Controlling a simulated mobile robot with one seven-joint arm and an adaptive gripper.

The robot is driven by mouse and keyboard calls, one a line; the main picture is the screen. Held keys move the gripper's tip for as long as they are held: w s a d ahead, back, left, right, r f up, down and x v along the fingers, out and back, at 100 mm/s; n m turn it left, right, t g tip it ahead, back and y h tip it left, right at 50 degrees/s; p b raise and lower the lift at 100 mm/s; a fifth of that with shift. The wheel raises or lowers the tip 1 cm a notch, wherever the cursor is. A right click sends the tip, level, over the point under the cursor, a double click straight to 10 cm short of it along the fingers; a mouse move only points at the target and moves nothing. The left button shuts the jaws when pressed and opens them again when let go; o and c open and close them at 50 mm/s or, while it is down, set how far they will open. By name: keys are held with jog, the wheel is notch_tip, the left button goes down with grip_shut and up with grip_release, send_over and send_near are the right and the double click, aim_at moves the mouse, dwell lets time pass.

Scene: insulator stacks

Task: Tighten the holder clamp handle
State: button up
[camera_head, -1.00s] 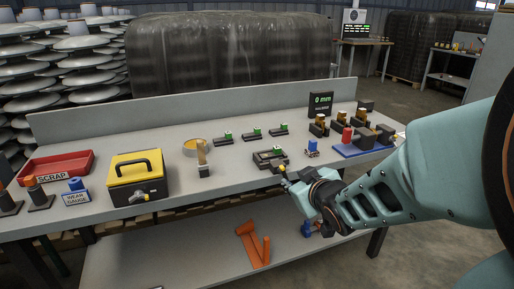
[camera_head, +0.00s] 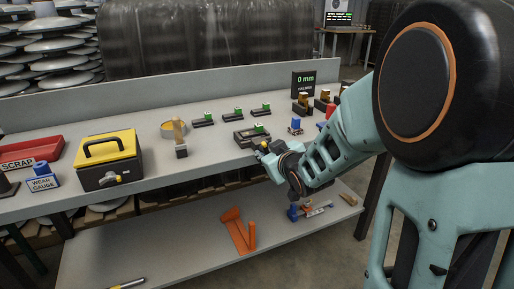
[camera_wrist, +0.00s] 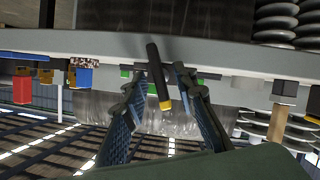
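The holder (camera_head: 243,138) is a dark block with a green part, at the front edge of the bench in the head view. My gripper (camera_head: 262,149) is right at its front, and its fingertips are small and hard to make out there. In the wrist view, a black bar-shaped handle with a yellow end (camera_wrist: 157,78) sticks out towards the camera. My gripper (camera_wrist: 160,75) is open, with one blue-grey finger on each side of this handle. Gaps show between handle and fingers. The handle's root at the holder is hard to see.
A yellow-lidded box (camera_head: 108,160), a wear gauge block (camera_head: 42,178) and a red scrap tray (camera_head: 30,152) stand to the left. Several green-topped pieces (camera_head: 238,113) lie behind the holder. A small display (camera_head: 303,83) stands behind. Orange tools (camera_head: 238,230) lie on the lower shelf.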

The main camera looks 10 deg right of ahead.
jog(key=shift+w+a+f, duration=0.1)
jog(key=shift+w, duration=0.3)
jog(key=shift+c, duration=0.3)
grip_shut()
